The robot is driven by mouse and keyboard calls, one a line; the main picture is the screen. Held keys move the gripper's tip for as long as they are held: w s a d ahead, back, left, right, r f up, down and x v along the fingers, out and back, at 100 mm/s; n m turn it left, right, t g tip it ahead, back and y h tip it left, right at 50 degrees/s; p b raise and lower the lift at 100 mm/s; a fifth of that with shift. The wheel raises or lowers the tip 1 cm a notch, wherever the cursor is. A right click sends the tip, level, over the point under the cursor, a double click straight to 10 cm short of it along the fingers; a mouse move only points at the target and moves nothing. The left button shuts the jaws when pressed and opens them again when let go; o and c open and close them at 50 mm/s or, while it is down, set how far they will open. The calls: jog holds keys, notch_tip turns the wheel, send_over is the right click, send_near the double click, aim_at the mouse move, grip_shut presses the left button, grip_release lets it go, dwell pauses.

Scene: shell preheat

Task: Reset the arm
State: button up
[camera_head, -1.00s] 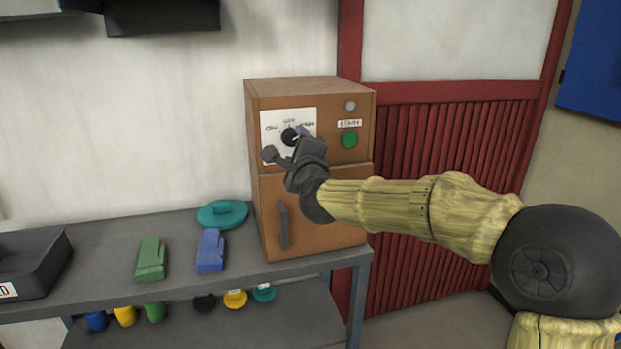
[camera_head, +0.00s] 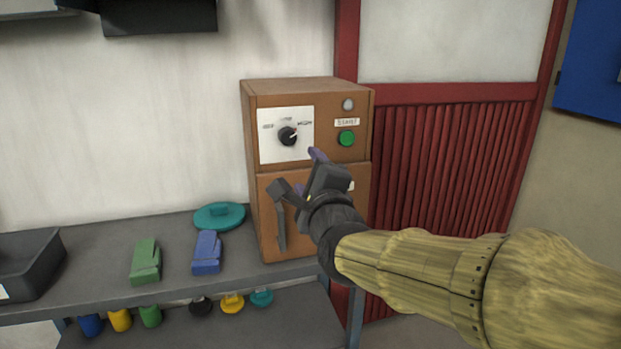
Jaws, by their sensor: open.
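My gripper (camera_head: 300,172) is open and empty. It is in front of the brown oven-like cabinet (camera_head: 308,90), below its dial and over the upper part of its door. The arm comes in from the lower right. The black dial (camera_head: 288,136) on the white panel is in full view, and its pointer is turned toward the right-hand label. The green button (camera_head: 346,138) is to the right of the dial, under a small label. The door handle (camera_head: 281,228) is partly hidden by my gripper. The door looks shut.
The grey bench (camera_head: 100,262) holds a green block (camera_head: 146,262), a blue block (camera_head: 207,252), a teal lidded disc (camera_head: 219,216) and a black tray (camera_head: 28,265). Several coloured items are on the shelf below. A red slatted panel (camera_head: 450,170) stands to the right.

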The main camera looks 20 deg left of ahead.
jog(key=shift+s+d, duration=0.2)
jog(key=shift+s, duration=0.1)
jog(key=shift+f, duration=0.15)
jog(key=d+f+n+g+h, duration=0.6)
jog(key=d+f+n, duration=0.3)
jog(key=d+f, duration=0.9)
jog(key=s+d+f+n+g+h, duration=0.3)
jog(key=s+d+f+n+g, duration=0.4)
jog(key=s+d+f, duration=0.65)
notch_tip(320, 180, up, 19)
jog(key=a+p, duration=0.1)
jog(key=p, duration=1.9)
jog(key=shift+s+f+g, duration=0.2)
jog(key=shift+s+g, duration=0.1)
jog(key=shift+s, duration=0.15)
jog(key=shift+a, duration=0.1)
